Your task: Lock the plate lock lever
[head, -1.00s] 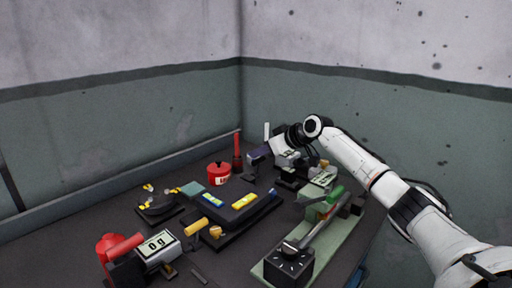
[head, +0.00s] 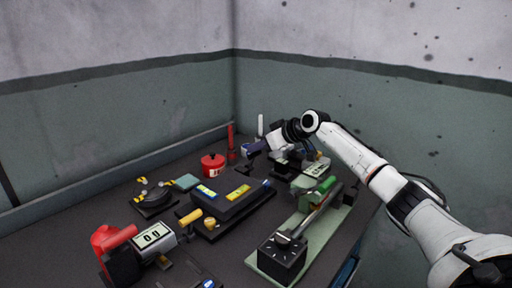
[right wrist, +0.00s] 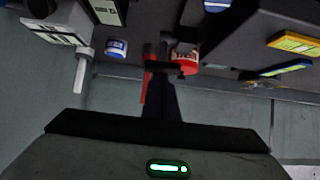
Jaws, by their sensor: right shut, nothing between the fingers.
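My right gripper (head: 249,152) is at the back of the bench, shut and empty, beside the red upright bar (head: 231,140). In the right wrist view its dark fingers (right wrist: 160,80) point toward the red bar (right wrist: 147,75) and the red pot (right wrist: 184,62). A white upright lever-like bar (head: 260,125) stands just behind the gripper; it also shows in the right wrist view (right wrist: 82,72), by a white box (right wrist: 48,28). I cannot tell for sure which part is the plate lock lever. Any contact is unclear. My left gripper is not in view.
A black device with yellow and blue labels (head: 222,200) fills the middle. A green base (head: 256,262) with a black dial box (head: 281,259) lies front right. A display unit (head: 153,237) stands front left. Walls close off the back. Bare bench (head: 112,203) shows at left.

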